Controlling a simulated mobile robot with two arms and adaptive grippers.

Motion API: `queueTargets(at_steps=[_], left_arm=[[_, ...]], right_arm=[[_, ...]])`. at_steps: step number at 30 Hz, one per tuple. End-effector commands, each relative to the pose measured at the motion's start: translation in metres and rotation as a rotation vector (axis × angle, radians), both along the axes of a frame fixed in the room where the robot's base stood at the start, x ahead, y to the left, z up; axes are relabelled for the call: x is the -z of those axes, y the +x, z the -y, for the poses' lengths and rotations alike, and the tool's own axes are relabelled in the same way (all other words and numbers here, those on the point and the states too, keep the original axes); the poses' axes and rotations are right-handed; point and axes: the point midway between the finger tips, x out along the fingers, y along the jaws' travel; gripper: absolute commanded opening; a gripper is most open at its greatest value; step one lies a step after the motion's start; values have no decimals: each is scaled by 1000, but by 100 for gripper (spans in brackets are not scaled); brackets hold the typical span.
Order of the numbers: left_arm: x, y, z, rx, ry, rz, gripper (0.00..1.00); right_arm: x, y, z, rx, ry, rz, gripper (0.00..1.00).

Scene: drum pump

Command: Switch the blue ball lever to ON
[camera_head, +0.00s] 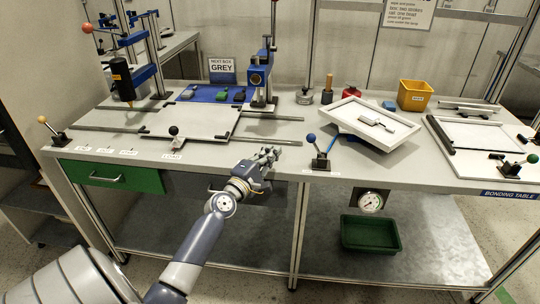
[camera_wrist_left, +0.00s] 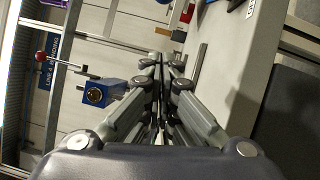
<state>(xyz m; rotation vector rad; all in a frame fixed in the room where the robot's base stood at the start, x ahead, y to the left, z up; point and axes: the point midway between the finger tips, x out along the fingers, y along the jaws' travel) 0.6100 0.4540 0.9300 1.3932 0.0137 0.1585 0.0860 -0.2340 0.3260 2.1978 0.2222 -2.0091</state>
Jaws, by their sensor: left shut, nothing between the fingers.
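The blue ball lever (camera_head: 312,139) stands on a small black base (camera_head: 320,163) at the table's front edge, right of centre in the head view. Its stick is tilted, with the ball up and to the left of the base. My left gripper (camera_head: 271,152) is just left of the lever, near the table's front edge, apart from the ball. Its fingers are shut and empty. The fingers also show in the left wrist view (camera_wrist_left: 164,62), where I cannot make out the blue ball. My right gripper is not in view.
A tilted white tray (camera_head: 350,113) lies behind the blue lever. A blue press (camera_head: 259,75) stands behind my gripper. A yellow bin (camera_head: 414,95) is farther back.

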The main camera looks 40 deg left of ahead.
Motion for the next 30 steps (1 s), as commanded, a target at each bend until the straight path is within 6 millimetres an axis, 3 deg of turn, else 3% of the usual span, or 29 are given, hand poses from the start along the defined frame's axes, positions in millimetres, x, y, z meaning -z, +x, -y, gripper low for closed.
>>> queueTargets(at_steps=[11, 13, 18, 30], left_arm=[[-6, 65, -8, 1, 1, 1, 0], [-12, 68, 6, 2, -3, 0, 0], [-13, 74, 23, 1, -1, -2, 0], [-13, 76, 30, 0, 1, -1, 0]], right_arm=[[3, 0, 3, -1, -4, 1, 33], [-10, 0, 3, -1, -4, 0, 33], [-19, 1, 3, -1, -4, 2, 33], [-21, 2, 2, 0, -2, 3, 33]])
